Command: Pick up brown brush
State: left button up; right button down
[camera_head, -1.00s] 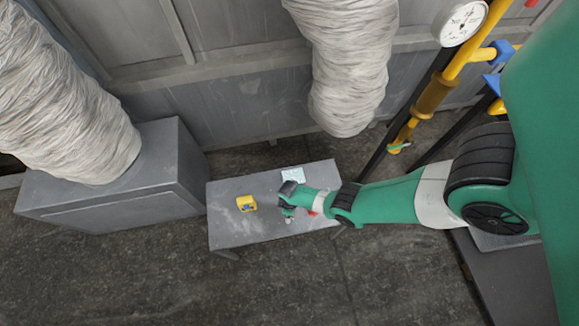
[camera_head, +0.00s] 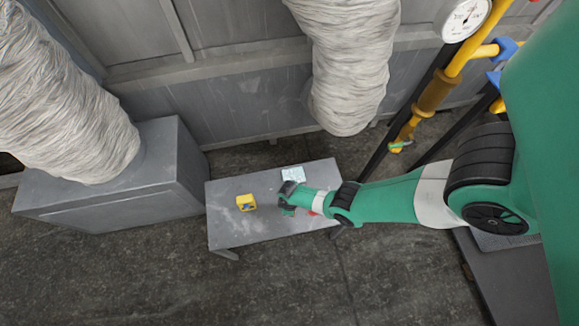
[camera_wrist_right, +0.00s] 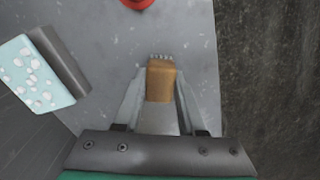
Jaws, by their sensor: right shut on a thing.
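The brown brush (camera_wrist_right: 161,82) is between the two fingers of my right gripper (camera_wrist_right: 160,92) in the right wrist view, its short bristle tips at the far end. The gripper is shut on it, over the grey table top. In the head view my right gripper (camera_head: 288,209) is over the right part of the table, and the brush cannot be made out there. Whether the brush still touches the table is not clear. My left gripper is not in view.
The grey table (camera_head: 225,228) also bears a yellow object (camera_head: 246,202) and a light-blue, white-spotted item (camera_head: 293,174), which shows at left in the wrist view (camera_wrist_right: 38,75) beside a dark block. A red object (camera_wrist_right: 137,3) is beyond the brush. A grey box (camera_head: 95,205) stands left.

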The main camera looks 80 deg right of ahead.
jog(key=shift+r, duration=0.15)
jog(key=shift+r+p, duration=0.25)
jog(key=shift+p, duration=0.15)
jog(key=r+p, duration=0.4)
jog(key=shift+s+a, duration=0.25)
jog(key=s+a+r+p, duration=0.8)
jog(key=s+a+p, duration=0.1)
jog(key=a+p, duration=0.1)
notch_tip(320, 180, up, 26)
jog(key=p, duration=2.5)
jog(key=shift+w+f, duration=0.15)
